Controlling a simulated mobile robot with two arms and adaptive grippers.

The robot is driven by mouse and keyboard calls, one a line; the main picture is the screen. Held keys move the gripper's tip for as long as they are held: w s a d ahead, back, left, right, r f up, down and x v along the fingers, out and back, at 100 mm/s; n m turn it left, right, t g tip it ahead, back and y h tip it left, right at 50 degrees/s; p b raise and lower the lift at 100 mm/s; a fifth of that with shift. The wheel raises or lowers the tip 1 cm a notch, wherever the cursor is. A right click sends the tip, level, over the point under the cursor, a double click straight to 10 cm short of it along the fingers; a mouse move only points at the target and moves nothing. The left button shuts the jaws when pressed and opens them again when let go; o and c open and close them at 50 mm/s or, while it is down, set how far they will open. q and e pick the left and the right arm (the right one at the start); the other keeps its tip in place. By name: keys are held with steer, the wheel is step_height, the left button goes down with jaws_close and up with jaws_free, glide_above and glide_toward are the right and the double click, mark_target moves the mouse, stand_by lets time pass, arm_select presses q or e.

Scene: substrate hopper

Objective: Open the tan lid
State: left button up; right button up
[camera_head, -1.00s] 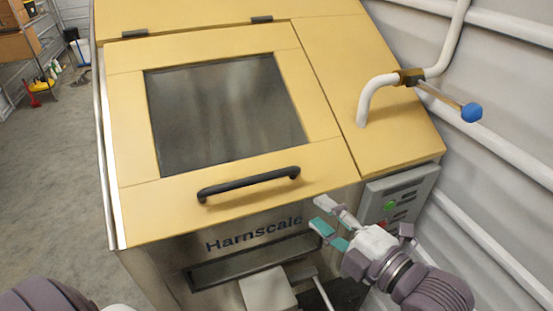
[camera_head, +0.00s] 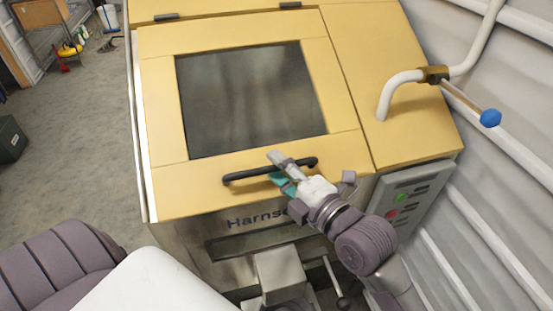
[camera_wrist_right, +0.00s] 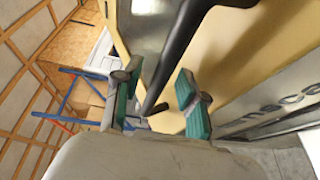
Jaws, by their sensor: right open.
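The tan lid (camera_head: 160,120) is closed on the sloping front of the machine, with a dark window (camera_head: 250,100) in it. A black bar handle (camera_head: 245,176) runs along its lower edge. My right gripper (camera_head: 279,170) is open at the handle, near its middle. In the right wrist view the handle (camera_wrist_right: 180,45) runs between the two teal-padded fingers (camera_wrist_right: 158,98), with gaps on both sides. The gripper hides part of the handle and the lettering below. My left gripper is out of view.
A white pipe with a blue-knobbed lever (camera_head: 489,118) is on the right. A control panel (camera_head: 410,195) with green and red buttons sits below it. A ribbed white wall bounds the right side. Open floor (camera_head: 80,120) lies to the left.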

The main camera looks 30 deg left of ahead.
steer(key=shift+w+a+f, duration=0.1)
steer(key=shift+w+a, duration=0.05)
steer(key=shift+a, duration=0.3)
jaws_close()
